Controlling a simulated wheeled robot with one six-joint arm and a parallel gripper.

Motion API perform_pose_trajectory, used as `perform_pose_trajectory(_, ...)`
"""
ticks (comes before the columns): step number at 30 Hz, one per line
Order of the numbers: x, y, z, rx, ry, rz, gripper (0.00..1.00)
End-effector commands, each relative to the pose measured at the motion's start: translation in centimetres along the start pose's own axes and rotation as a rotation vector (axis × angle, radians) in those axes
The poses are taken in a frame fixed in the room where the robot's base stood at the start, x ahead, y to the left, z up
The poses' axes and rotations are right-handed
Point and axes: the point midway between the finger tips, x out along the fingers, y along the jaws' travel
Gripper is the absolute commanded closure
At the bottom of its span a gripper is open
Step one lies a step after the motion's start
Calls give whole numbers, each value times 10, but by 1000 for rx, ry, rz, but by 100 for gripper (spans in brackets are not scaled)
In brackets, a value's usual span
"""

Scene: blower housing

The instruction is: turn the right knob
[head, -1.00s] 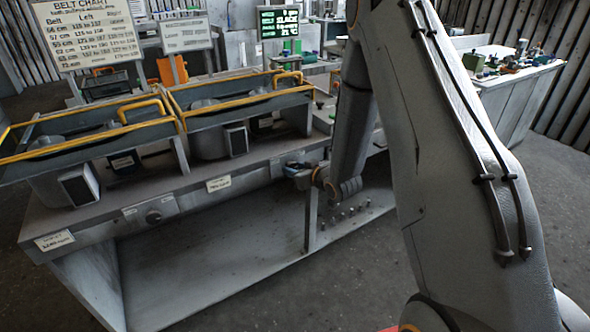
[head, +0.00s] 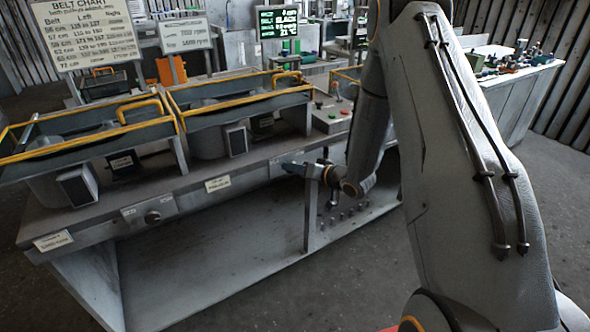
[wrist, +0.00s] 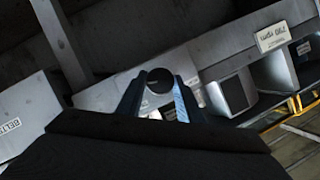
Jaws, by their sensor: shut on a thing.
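The right knob (wrist: 159,80) is a dark round knob on a pale plate on the bench front. In the wrist view it sits between the two fingers of my gripper (wrist: 160,92), which is shut on it. In the head view my gripper (head: 292,166) is at the right plate (head: 276,167) on the bench front and hides the knob there. The left knob (head: 152,217) shows on its own plate at the left, with nothing touching it.
Two grey housings with yellow rails (head: 238,98) stand on the bench. A control box with buttons (head: 331,115) is behind my wrist. White labels (head: 218,183) hang on the bench front. Below is an open shelf (head: 215,255). A belt chart (head: 88,32) stands at the back left.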

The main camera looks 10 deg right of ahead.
Motion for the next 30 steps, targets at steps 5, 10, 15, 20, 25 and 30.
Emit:
perform_pose_trajectory(5,0,2,0,44,1,-16,89)
perform_pose_trajectory(10,0,1,-1,59,1,-23,89)
perform_pose_trajectory(15,0,1,-1,60,2,-23,89)
perform_pose_trajectory(20,0,1,-1,60,2,-23,89)
perform_pose_trajectory(25,0,1,-1,59,2,-23,48)
perform_pose_trajectory(30,0,1,0,59,1,-24,48)
